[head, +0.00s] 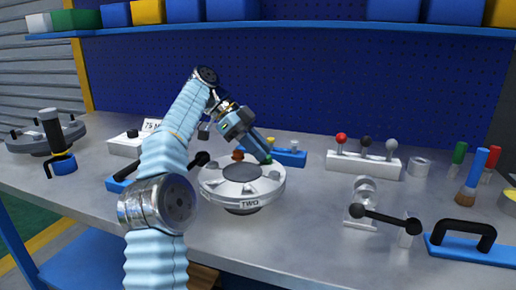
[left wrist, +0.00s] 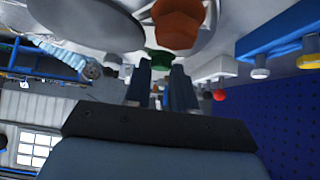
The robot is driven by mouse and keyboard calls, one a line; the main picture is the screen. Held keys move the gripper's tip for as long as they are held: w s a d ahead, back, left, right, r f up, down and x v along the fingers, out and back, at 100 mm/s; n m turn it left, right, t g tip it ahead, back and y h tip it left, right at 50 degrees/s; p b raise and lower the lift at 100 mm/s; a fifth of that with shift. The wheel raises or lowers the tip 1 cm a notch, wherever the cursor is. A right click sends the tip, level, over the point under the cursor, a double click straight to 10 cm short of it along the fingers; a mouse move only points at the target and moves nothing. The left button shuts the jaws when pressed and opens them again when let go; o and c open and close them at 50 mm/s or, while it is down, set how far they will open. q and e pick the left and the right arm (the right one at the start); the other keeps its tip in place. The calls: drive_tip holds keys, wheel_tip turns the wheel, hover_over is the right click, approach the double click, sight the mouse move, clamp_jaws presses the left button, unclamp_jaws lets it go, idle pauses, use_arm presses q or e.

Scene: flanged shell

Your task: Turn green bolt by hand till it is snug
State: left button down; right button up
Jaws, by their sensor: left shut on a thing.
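The round light-grey flanged shell (head: 215,184), labelled TWO, sits on the bench. The green bolt (head: 267,161) is at its far right rim, mostly covered by my left gripper (head: 263,155). My left gripper comes down at a slant from the upper left and is shut on the green bolt. In the left wrist view the green bolt (left wrist: 160,60) shows at the fingertips (left wrist: 160,75). An orange bolt (head: 238,155) stands on the far rim of the shell and looks large in the left wrist view (left wrist: 178,22). My right gripper is out of view.
A blue block with knobs (head: 290,157) stands close behind the shell. A white block with red, black and grey knobs (head: 363,166) is at right. A lever fixture (head: 385,218) and a blue-based handle (head: 468,240) stand front right. Bare bench lies right of the shell.

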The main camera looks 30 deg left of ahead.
use_arm(q)
drive_tip(key=shift+r, duration=0.2)
drive_tip(key=c, duration=0.9)
unclamp_jaws()
drive_tip(key=shift+f, duration=0.15)
